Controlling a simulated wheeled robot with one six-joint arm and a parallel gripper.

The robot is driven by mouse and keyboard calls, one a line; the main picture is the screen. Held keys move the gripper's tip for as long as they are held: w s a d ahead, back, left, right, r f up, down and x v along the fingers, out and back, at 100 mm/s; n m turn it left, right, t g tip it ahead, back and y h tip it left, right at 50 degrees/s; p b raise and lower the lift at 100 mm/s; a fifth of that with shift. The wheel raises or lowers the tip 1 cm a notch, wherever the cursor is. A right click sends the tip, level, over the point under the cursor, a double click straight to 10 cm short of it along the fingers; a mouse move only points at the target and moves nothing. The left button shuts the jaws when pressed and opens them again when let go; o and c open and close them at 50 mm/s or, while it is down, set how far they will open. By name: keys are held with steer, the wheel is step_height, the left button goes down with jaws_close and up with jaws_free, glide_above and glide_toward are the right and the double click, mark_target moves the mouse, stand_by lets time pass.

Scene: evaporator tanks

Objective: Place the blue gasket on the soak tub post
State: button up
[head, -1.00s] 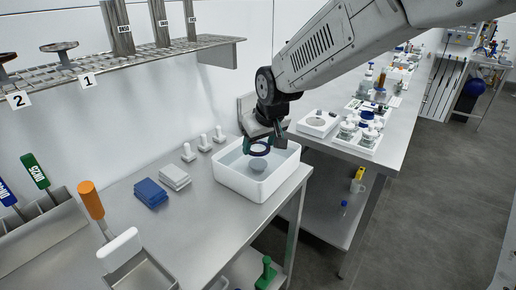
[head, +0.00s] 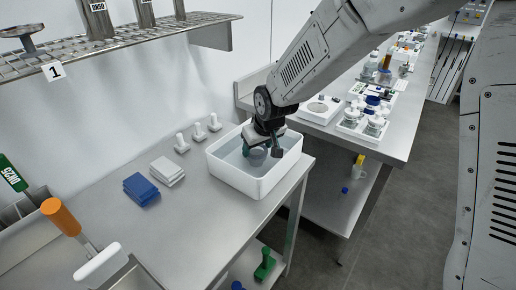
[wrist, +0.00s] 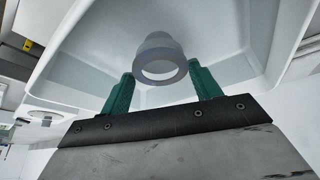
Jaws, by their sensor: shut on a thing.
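The white soak tub (head: 226,174) stands on the steel bench, with a round grey post (head: 257,158) inside it. My gripper (head: 262,150) is down in the tub at the post, pointing downward.
An orange-handled tool (head: 62,217) lies at the lower left. Bare bench lies before the stacks.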

steer(key=shift+s+f, duration=0.1)
steer(key=shift+f, duration=0.25)
steer(key=shift+f, duration=0.35)
steer(key=o, duration=1)
steer(key=shift+o, duration=0.2)
steer(key=shift+r, duration=0.1)
